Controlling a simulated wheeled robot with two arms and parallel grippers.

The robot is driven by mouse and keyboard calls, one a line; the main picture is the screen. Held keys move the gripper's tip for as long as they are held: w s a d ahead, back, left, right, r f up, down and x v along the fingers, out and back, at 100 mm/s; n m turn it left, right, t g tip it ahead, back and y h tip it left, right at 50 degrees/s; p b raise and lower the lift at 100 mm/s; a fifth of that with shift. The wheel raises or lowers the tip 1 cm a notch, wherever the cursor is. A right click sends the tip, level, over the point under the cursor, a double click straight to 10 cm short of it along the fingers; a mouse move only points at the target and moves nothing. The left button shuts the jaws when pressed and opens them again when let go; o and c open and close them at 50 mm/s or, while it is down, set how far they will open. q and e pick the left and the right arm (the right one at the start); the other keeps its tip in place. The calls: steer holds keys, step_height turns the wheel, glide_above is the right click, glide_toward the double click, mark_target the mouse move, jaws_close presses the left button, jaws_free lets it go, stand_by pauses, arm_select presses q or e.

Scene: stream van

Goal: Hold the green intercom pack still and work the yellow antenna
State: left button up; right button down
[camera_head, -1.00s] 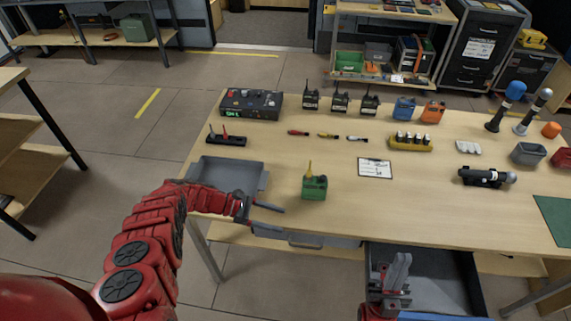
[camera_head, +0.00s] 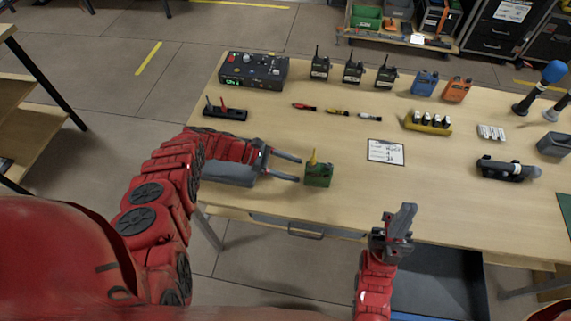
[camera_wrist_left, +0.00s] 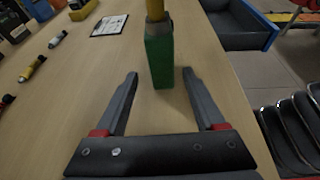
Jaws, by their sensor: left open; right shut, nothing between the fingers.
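The green intercom pack (camera_head: 319,176) stands upright near the front edge of the wooden table, with its yellow antenna (camera_head: 313,157) sticking up from the top. In the left wrist view the green pack (camera_wrist_left: 159,60) is just ahead of the fingertips, with the yellow antenna (camera_wrist_left: 155,10) cut off by the top edge. My left gripper (camera_head: 299,170) is open and level with the pack, close on its left side; the fingers point at it and nothing is between them. My right gripper (camera_head: 405,215) is shut and empty, raised in front of the table's front edge, right of the pack.
A clipboard sheet (camera_head: 386,152) lies right of the pack. Small coloured markers (camera_head: 337,112) and several black radios (camera_head: 353,72) are farther back. An open drawer (camera_head: 440,280) juts out below the front edge.

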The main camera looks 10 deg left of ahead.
arm_select(q)
steer(key=b+x, duration=0.1)
steer(key=x, duration=0.6)
steer(key=shift+s+d, duration=0.1)
steer(key=shift+c, duration=0.3)
